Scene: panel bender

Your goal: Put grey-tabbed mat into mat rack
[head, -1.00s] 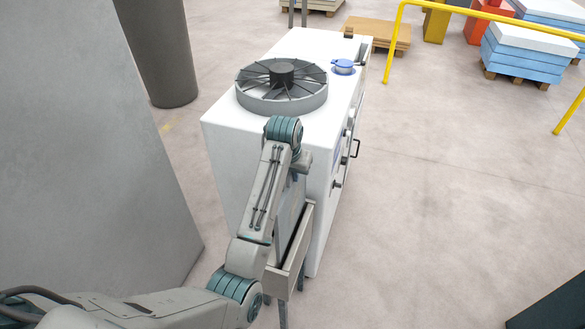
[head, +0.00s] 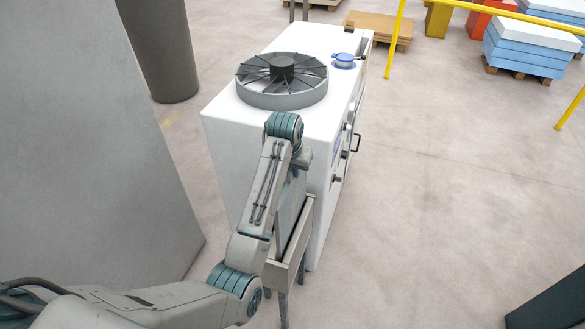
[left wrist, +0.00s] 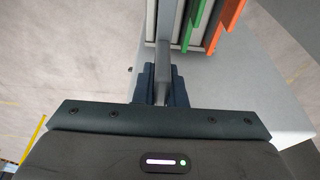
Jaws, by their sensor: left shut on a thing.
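My left gripper (head: 298,168) points down above the mat rack in the head view, largely behind my own arm. In the left wrist view its dark fingers (left wrist: 161,88) are shut on the grey tab of the grey-tabbed mat (left wrist: 163,62). The mat also shows in the head view as a thin grey sheet (head: 288,208), upright at the rack's opening. The mat rack (head: 287,268) is a narrow beige box on legs beside the white cabinet. How deep the mat sits is hidden. My right gripper is not in view.
Green-tabbed (left wrist: 200,22) and orange-tabbed (left wrist: 228,22) mats stand close beside the held mat in the left wrist view. The white cabinet (head: 232,150), with a fan on top, stands right behind the rack. A large grey panel (head: 85,150) rises at left.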

